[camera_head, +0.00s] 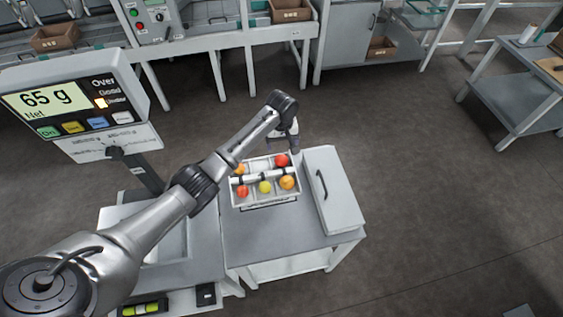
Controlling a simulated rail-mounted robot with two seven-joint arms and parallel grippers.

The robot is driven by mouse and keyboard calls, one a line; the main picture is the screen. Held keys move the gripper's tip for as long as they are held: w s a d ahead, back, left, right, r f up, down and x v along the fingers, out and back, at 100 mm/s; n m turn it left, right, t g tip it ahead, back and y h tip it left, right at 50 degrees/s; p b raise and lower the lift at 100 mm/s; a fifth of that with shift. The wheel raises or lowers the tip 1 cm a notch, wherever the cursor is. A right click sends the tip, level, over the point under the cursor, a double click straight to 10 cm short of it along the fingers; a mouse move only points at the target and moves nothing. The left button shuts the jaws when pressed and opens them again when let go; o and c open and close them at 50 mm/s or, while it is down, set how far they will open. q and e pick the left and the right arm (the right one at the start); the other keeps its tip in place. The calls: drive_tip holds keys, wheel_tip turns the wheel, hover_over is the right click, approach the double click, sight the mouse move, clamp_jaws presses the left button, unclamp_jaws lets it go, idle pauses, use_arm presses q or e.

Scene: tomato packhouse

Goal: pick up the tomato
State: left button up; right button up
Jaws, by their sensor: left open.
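Several tomatoes sit in a white divided tray (266,203) on a grey table. A red tomato (281,160) is at the back right and an orange one (287,182) at the front right. A yellow tomato (265,187) is at the front middle, a red one (242,191) at the front left, and an orange one (239,169) at the back left. My left gripper (294,148) is open and points down by the tray's back right corner, close to the back red tomato. Its fingertips are small and hard to make out. My right gripper is not in view.
A scale display (75,98) reading 65 g stands at the left. A grey box with a handle (333,190) lies right of the tray. A bench with a control box (150,18) is behind, and a shelf table (515,92) is far right. Floor between is clear.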

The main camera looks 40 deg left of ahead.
sight(281, 157)
use_arm(q)
wheel_tip(281, 157, down, 3)
drive_tip(key=shift+s+r+b, duration=0.1)
drive_tip(key=shift+b, duration=0.25)
drive_tip(key=shift+f, duration=0.6)
drive_tip(key=shift+a+f+b, duration=0.1)
drive_tip(key=shift+f+b, duration=1.4)
drive_tip(key=shift+f, duration=1.1)
drive_tip(key=shift+c, duration=0.6)
drive_tip(key=c, duration=0.6)
drive_tip(key=shift+c, duration=0.4)
drive_tip(key=shift+r, duration=0.15)
